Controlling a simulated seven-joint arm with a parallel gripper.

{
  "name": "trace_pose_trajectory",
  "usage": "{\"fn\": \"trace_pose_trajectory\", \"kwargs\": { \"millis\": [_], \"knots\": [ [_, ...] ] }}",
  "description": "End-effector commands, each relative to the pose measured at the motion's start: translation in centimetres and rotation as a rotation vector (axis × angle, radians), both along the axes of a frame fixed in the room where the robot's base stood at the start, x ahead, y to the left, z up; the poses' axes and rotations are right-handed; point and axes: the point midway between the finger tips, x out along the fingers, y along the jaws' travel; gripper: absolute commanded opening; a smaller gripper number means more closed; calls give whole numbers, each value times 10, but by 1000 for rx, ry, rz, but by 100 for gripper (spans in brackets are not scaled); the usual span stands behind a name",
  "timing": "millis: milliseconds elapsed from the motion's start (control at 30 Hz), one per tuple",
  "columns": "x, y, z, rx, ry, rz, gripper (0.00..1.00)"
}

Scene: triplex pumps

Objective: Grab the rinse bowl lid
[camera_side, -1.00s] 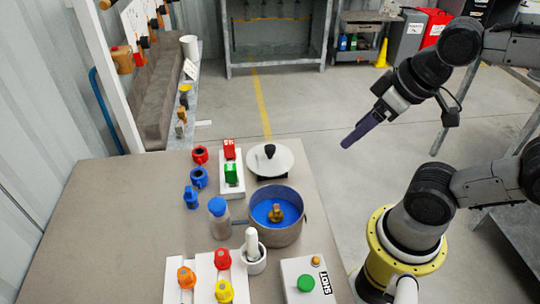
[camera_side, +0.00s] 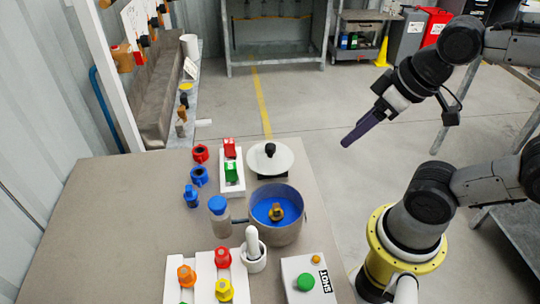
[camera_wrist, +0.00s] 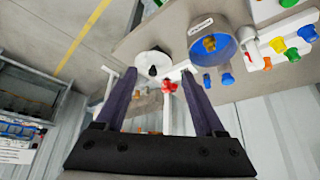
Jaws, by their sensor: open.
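The rinse bowl lid (camera_side: 285,161) is a white disc with a black knob, resting at the far right of the table on a dark support. In the wrist view the lid (camera_wrist: 147,60) shows beyond the fingertips. The rinse bowl (camera_side: 289,234), grey with blue inside and a brass-coloured part in it, stands in front of the lid; it also shows in the wrist view (camera_wrist: 232,58). My gripper (camera_side: 346,142) is in the air to the right of the lid, pointing down and left. In the wrist view its fingers (camera_wrist: 159,72) are wide apart with nothing held between them.
A white holder (camera_side: 232,184) with red and green blocks stands just left of the lid. A blue-capped bottle (camera_side: 219,225), a white mortar (camera_side: 254,262) and a button box (camera_side: 299,266) are nearer. The table's left side is clear.

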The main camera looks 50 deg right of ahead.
Motion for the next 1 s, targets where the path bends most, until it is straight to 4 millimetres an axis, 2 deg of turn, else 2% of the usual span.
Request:
{"fn": "trace_pose_trajectory", "kwargs": {
  "millis": [167, 267, 367, 533, 667, 833, 1000],
  "knots": [
    [-2, 0, 0, 54, 9, -101, 71],
    [2, 0, 12, 140, -2, -261, 71],
    [19, 0, 30, 246, 14, -468, 71],
    [66, -2, 52, 399, 92, -853, 71],
    [114, -5, 53, 471, 167, -1144, 71],
    [174, -9, 31, 487, 253, -1425, 71],
    [213, -14, -4, 437, 327, -1516, 71]
  ]
}}
